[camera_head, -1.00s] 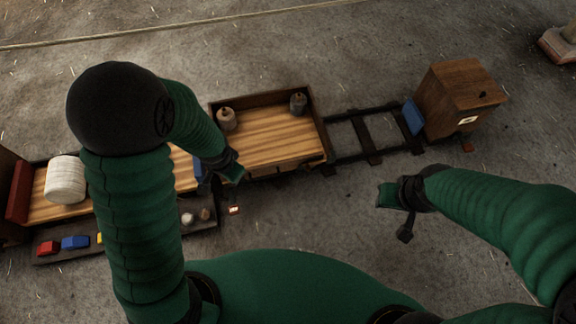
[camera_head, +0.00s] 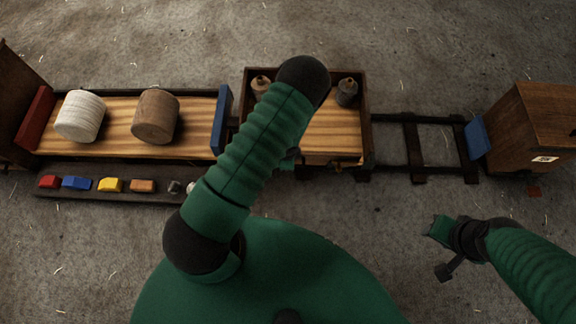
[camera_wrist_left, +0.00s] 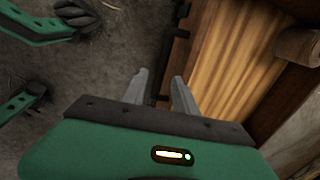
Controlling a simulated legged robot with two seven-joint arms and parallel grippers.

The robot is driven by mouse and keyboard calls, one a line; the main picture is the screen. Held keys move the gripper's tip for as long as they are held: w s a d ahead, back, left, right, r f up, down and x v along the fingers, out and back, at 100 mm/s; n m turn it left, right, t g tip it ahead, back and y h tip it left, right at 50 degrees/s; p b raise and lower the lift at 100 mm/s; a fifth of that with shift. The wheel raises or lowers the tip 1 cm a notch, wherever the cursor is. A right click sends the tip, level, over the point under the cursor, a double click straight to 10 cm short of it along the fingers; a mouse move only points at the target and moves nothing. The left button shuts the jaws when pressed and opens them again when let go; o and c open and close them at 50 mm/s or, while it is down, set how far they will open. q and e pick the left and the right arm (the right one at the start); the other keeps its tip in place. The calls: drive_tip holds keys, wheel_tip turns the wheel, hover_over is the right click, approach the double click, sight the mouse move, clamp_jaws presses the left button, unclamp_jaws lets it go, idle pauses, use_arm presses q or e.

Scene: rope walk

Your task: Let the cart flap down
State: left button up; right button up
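The cart (camera_head: 330,132) stands in the middle of the head view, with a striped wooden bed and dark raised walls. I cannot tell how the flap stands. My right gripper (camera_head: 441,229) hangs over bare ground right of the cart; its fingers are unclear.
A left wagon bed (camera_head: 110,146) carries a white roll (camera_head: 80,116) and a brown roll (camera_head: 156,117), between a red block (camera_head: 35,118) and a blue block (camera_head: 221,119). A tray (camera_head: 100,196) holds small coloured blocks. Rails (camera_head: 415,148) lead right to a wooden box (camera_head: 530,125).

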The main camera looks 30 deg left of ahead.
use_arm(q)
drive_tip(key=f, duration=0.3)
drive_tip(key=f+b, duration=0.1)
drive_tip(key=shift+w+a+f, duration=0.25)
drive_tip(key=shift+w, duration=0.1)
drive_tip(key=shift+r, duration=0.1)
clamp_jaws()
idle(0.9)
